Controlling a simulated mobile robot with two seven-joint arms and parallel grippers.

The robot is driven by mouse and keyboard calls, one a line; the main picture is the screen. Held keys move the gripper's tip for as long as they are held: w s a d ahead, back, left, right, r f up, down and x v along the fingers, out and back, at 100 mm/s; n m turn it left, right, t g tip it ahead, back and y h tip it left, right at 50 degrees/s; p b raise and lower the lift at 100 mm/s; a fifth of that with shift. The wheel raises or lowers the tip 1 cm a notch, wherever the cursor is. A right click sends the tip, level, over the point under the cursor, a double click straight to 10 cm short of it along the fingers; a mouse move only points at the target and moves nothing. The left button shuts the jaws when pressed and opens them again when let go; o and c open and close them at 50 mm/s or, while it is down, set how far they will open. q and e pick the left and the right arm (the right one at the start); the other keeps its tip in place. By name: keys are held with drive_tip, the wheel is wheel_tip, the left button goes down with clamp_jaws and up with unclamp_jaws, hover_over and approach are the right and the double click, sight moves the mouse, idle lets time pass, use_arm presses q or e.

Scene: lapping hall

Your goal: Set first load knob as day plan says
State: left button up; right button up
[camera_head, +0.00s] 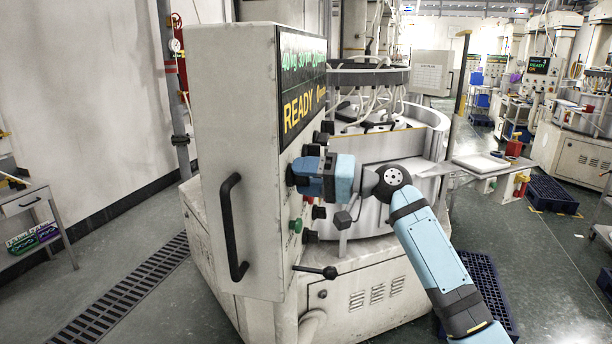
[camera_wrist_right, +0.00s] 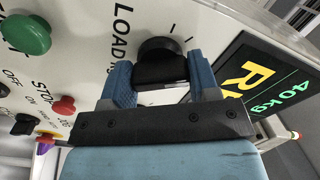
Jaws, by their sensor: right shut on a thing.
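The load knob (camera_wrist_right: 160,50) is black and round with a grip bar, on the white panel beside the printed word LOAD in the right wrist view. My right gripper (camera_wrist_right: 161,72) has its blue fingers on either side of this knob and is shut on it. In the head view my right gripper (camera_head: 300,174) reaches from the right to the panel face of the control box (camera_head: 235,130) and hides the knob. The display (camera_head: 303,85) shows yellow READY and green text; 40 kg is readable in the wrist view. My left gripper is not in view.
Other black knobs (camera_head: 311,150) sit close above and below my gripper. A green button (camera_head: 296,225) and a red button (camera_wrist_right: 63,105) are on the same panel. A black handle (camera_head: 232,228) and a lever (camera_head: 318,271) stick out from the machine.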

drive_tip(key=shift+r, duration=0.1)
drive_tip(key=o, duration=0.9)
drive_tip(key=b+v, duration=0.3)
drive_tip(key=v, duration=1.1)
drive_tip(key=shift+b, duration=0.35)
drive_tip(key=shift+w+a, duration=0.1)
